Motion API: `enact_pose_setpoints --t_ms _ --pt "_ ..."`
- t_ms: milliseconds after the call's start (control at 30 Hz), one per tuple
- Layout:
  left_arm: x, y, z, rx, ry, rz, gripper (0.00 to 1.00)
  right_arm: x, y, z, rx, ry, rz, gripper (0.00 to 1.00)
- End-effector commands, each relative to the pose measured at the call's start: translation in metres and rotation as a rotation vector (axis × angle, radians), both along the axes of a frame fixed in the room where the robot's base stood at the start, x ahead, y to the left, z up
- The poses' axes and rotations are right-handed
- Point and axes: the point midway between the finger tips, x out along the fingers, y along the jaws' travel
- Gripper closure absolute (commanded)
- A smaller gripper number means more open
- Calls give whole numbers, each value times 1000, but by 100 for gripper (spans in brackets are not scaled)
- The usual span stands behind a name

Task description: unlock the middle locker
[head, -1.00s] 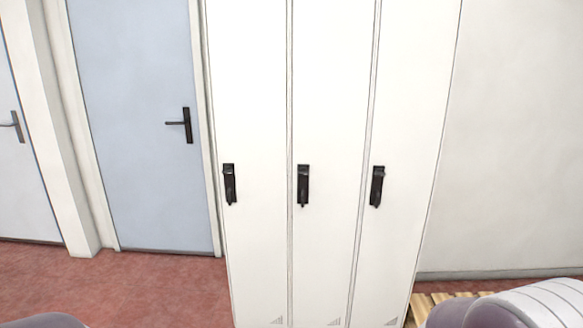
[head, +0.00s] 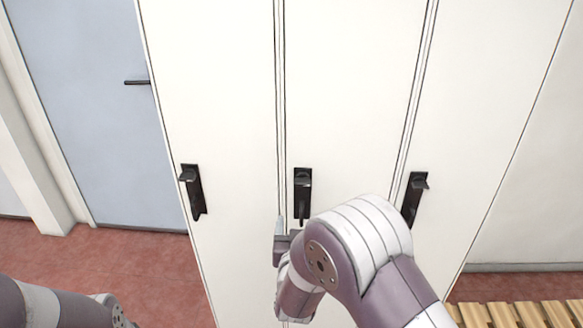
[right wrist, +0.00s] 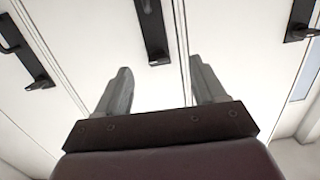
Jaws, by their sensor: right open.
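The middle locker (head: 340,90) is a tall white door, shut. Its black lock fitting (head: 303,190) is an upright plate with a part projecting at the top and a narrow end pointing down. My right gripper (head: 281,238) is just below and left of that fitting, apart from it, partly hidden by my own wrist. In the right wrist view its two grey fingers (right wrist: 160,78) are spread with nothing between them, and the middle fitting (right wrist: 153,30) shows beyond them. My left arm shows at the lower left of the head view; its gripper is out of frame.
Matching fittings sit on the left locker (head: 192,190) and right locker (head: 413,198). A blue door (head: 85,110) stands to the left. A slatted wooden bench (head: 515,314) is at the lower right. The red floor (head: 150,265) shows at the left.

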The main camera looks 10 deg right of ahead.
Motion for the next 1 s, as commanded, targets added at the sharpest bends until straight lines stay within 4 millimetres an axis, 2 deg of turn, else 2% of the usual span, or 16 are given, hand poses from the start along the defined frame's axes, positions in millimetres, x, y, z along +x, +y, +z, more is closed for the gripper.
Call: enact_pose_setpoints --t_ms 100,267,500,700,833,1000 --pt "0 0 0 0 0 0 57 0 -5 16 -27 -70 -26 30" --pt "0 0 4 0 0 0 57 14 -10 23 -42 -98 -32 30" --pt "0 0 16 0 0 0 57 72 -28 23 -43 -95 -32 30" --pt "0 0 22 0 0 0 57 108 -37 22 -41 -95 -30 30" --pt "0 0 23 0 0 0 57 119 -41 21 -41 -94 -30 30" --pt "0 0 23 0 0 0 57 122 -41 20 -42 -94 -29 30"
